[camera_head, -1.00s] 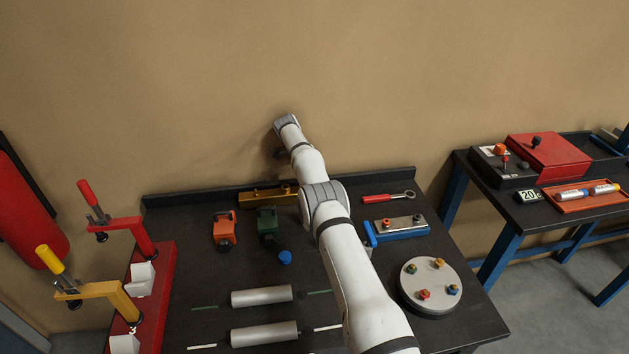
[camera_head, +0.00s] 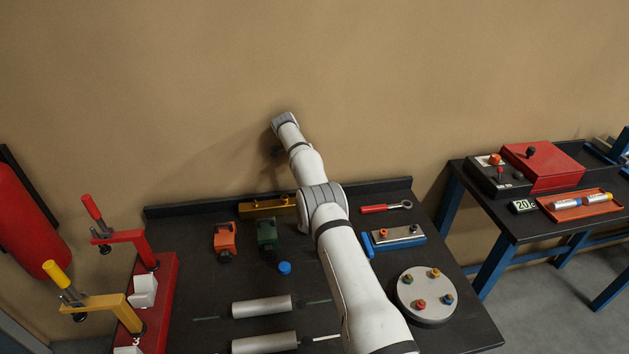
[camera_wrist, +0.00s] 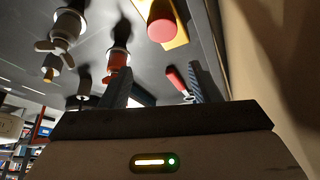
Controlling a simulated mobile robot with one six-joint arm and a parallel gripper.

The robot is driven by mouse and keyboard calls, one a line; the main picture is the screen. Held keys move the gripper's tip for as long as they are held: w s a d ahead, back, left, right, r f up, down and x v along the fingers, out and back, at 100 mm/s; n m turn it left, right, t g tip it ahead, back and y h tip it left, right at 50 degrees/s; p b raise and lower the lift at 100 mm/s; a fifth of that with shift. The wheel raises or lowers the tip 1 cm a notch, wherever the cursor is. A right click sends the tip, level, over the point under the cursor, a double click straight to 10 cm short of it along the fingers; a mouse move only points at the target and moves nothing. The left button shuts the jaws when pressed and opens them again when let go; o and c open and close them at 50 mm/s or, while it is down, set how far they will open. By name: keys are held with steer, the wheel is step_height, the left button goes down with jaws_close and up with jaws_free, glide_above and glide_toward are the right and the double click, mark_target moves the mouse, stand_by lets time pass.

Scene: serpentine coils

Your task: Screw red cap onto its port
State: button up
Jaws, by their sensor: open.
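A small red cap-like piece (camera_head: 419,304) sits on the round grey plate (camera_head: 408,284) at the table's right front, among green, yellow and blue ones. In the wrist view a red round-ended cylinder (camera_wrist: 162,24) shows by a yellow part (camera_wrist: 178,38). I cannot tell which red piece is the task's cap, nor which port is its own. My gripper (camera_wrist: 160,88) is open, with its two fingers apart and nothing held between them. In the head view my arm reaches up over the table's back edge, and the gripper's fingers cannot be made out.
A yellow block (camera_head: 262,208), orange block (camera_head: 224,240), green block (camera_head: 267,230) and blue cap (camera_head: 284,267) lie left of my arm. A red-handled wrench (camera_head: 375,209) and metal block (camera_head: 402,234) lie right. Clamps (camera_head: 120,236) stand left. The wall (camera_wrist: 268,70) is close.

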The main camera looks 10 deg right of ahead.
steer(key=shift+r+p, duration=0.3)
steer(key=shift+r, duration=0.35)
steer(key=shift+c, duration=0.2)
steer(key=shift+f, duration=0.1)
